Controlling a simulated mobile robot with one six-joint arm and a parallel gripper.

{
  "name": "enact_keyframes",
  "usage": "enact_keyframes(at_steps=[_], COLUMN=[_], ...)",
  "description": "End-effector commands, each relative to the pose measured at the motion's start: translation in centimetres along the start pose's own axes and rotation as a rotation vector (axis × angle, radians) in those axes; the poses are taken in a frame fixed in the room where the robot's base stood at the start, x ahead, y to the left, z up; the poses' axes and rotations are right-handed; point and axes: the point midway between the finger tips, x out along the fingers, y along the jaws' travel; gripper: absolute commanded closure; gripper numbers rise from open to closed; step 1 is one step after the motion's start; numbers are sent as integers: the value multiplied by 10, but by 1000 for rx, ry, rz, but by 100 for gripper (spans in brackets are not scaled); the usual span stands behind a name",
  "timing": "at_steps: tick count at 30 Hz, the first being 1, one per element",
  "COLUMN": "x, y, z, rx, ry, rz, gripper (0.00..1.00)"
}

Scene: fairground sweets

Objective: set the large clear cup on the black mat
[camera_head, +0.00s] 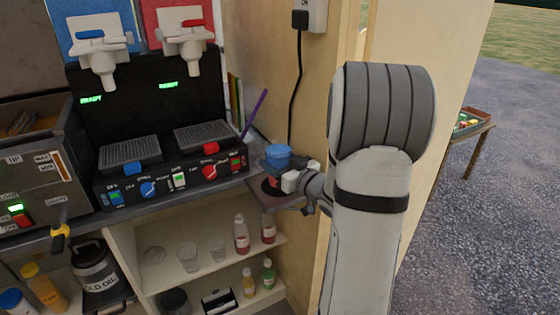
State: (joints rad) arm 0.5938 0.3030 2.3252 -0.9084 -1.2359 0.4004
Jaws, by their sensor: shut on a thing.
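My gripper (277,182) is at the end of the counter beside the slush machine, low over a small ledge. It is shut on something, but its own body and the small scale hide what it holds. Clear cups stand on the white shelf below: one at the left (155,254), a taller one in the middle (188,257) and one at the right (217,247). I cannot make out a clear cup in the fingers.
A blue round thing (278,152) is just behind my gripper, close to the wall. The slush machine (165,180) fills the counter to the left, with a purple straw (255,113) at its side. Bottles (241,234) stand on the shelf below.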

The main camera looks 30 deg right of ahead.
Motion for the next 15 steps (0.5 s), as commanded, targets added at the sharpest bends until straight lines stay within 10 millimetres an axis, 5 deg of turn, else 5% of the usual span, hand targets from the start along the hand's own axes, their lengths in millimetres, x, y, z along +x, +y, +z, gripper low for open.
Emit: enact_keyframes(at_steps=[15], x=[0], y=[1], z=[8], rx=[-1], ry=[2], rz=[1], gripper=[76])
